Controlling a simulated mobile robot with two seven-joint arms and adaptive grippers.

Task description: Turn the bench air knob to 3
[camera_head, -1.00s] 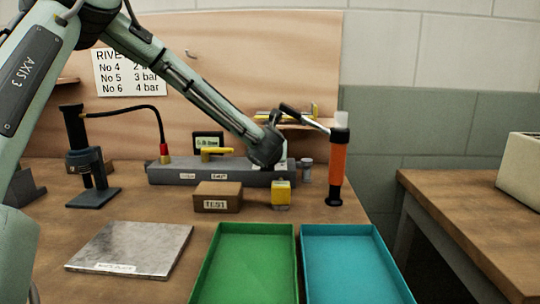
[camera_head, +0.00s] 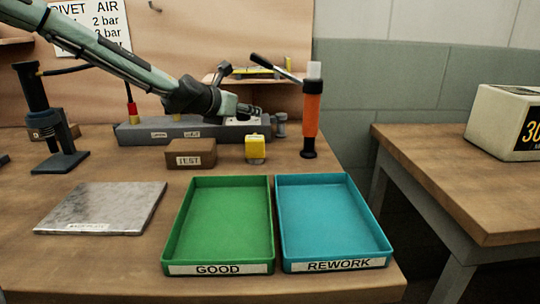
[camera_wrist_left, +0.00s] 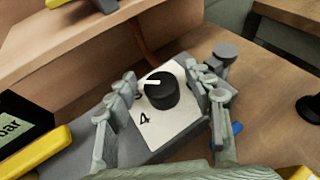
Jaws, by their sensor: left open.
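The air knob (camera_wrist_left: 162,92) is black and round with a white pointer, on a white plate (camera_wrist_left: 172,128) in the left wrist view. Its pointer is toward the picture's left; a 4 is printed below it, and other numbers are hidden or unreadable. My left gripper (camera_wrist_left: 163,78) is open, its fingers on either side of the knob; I cannot tell whether they touch it. My right gripper is not in view.
A TEST block (camera_head: 190,153), a yellow block (camera_head: 255,148) and an orange-black tool (camera_head: 311,118) stand nearby. Green (camera_head: 218,268) and blue trays (camera_head: 335,265) lie in front.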

